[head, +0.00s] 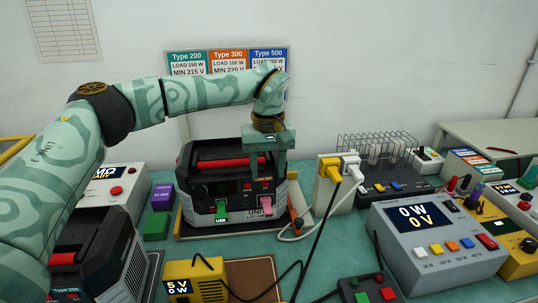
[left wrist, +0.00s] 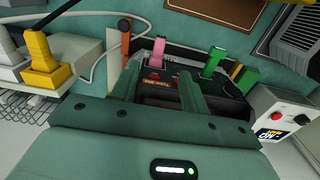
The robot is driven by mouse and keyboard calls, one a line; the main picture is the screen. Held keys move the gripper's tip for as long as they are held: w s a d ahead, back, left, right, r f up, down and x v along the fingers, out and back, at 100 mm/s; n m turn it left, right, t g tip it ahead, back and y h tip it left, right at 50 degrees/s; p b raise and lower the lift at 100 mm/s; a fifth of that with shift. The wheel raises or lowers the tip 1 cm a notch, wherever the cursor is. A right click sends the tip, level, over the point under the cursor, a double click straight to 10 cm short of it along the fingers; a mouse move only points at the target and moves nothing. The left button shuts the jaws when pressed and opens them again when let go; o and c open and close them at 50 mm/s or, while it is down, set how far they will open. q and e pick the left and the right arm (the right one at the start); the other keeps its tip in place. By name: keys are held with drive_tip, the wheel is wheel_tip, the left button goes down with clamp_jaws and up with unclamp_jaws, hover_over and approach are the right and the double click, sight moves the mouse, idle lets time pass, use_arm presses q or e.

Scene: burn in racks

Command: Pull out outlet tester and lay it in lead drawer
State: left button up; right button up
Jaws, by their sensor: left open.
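A black and grey power unit (head: 232,172) with a red handle stands on the bench. A green plug marked USB (head: 221,211) and a pink plug (head: 266,205) sit in its front; I cannot tell for certain which plugged piece is the outlet tester. My left gripper (head: 283,170) is open and empty above the unit's right end, pointing down. No lead drawer can be made out. My right gripper is out of view.
A white outlet block (head: 331,190) with yellow and white plugs (head: 351,168) stands close right of the unit, its cables trailing forward. An orange-handled piece (head: 295,217) stands between them. A grey meter (head: 437,240) is at right, a yellow meter (head: 196,281) in front.

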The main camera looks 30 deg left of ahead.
sight(268, 209)
use_arm(q)
wheel_tip(268, 209, down, 11)
drive_tip(key=b, duration=0.3)
drive_tip(key=shift+w+f, duration=0.1)
drive_tip(key=shift+f, duration=0.05)
drive_tip(key=shift+f+b, duration=0.3)
drive_tip(key=shift+f, duration=0.2)
clamp_jaws()
